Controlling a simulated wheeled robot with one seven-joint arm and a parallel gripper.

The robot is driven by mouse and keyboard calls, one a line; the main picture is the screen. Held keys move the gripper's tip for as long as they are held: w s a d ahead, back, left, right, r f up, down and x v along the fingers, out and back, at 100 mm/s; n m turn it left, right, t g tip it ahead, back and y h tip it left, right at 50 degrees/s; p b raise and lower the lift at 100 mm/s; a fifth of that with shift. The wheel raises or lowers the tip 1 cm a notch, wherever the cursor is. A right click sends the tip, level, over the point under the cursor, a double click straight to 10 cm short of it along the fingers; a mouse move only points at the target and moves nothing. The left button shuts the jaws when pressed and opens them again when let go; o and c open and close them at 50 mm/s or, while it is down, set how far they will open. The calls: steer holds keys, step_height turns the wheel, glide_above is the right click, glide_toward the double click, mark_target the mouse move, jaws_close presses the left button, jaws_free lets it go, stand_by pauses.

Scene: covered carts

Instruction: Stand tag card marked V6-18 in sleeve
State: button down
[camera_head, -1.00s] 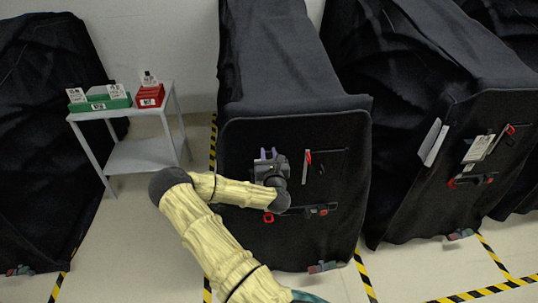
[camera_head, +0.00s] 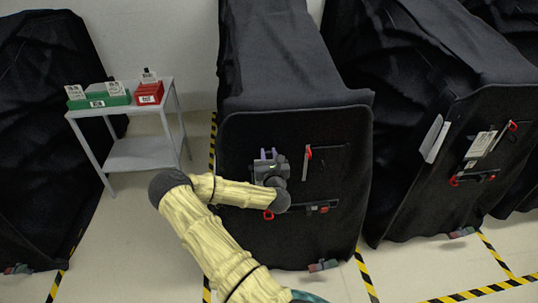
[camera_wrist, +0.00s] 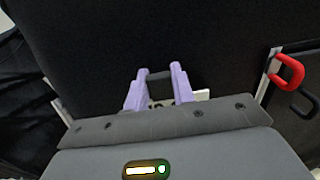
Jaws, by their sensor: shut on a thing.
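My gripper (camera_head: 265,156) is in front of the middle covered cart (camera_head: 240,220), at the left of its front face. In the wrist view its two purple fingers (camera_wrist: 159,85) are shut on a pale card, of which a corner (camera_wrist: 202,95) shows to the right of the fingers. A bit of dark print shows between the fingers, too small to read. The rest of the card is hidden by my gripper. I cannot tell whether the card touches a sleeve; a sleeve on this cart is not clearly visible.
A red-handled latch (camera_head: 307,160) with a metal bar is right of my gripper; its red loop (camera_wrist: 290,70) shows in the wrist view. A grey side table (camera_head: 140,155) carries a green card box (camera_head: 98,104) and a red one (camera_head: 150,98). The right cart (camera_head: 410,200) holds a card (camera_head: 480,145).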

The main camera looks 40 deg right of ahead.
steer(key=c, duration=1.1)
jaws_free()
steer(key=shift+s+a, duration=0.1)
steer(key=p+v, duration=0.4)
steer(key=v, duration=1.3)
steer(key=shift+p, duration=0.4)
steer(key=shift+a, duration=0.1)
